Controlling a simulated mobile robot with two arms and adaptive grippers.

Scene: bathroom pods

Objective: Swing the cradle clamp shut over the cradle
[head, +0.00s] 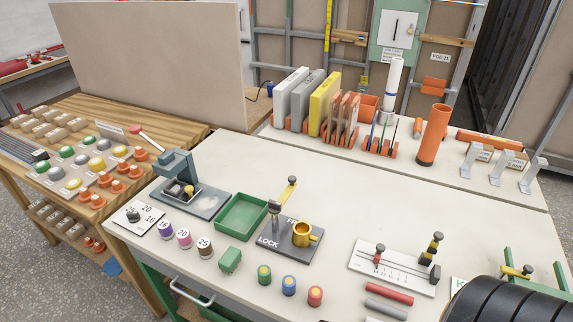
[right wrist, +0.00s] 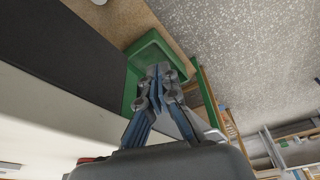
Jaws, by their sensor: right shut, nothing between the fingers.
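A green frame (head: 510,259) with upright posts stands at the right edge of the bench in the head view; it looks like the cradle. A small yellow-and-dark handle (head: 517,271) shows at it, probably the clamp, but its swing position is unclear. A black ribbed part, probably my right arm, hides much of the frame. My right gripper (right wrist: 160,72) is shut and empty in the right wrist view, in front of a green open box-like thing (right wrist: 133,85). I cannot tell whether that belongs to the cradle. My left gripper is out of view.
A white scale plate (head: 385,270) with knobs lies left of the frame, with red and grey rods in front. A FREE/LOCK plate (head: 272,243) with a lever and yellow cup stands mid-bench. A dark surface (right wrist: 60,40) fills the wrist view's left.

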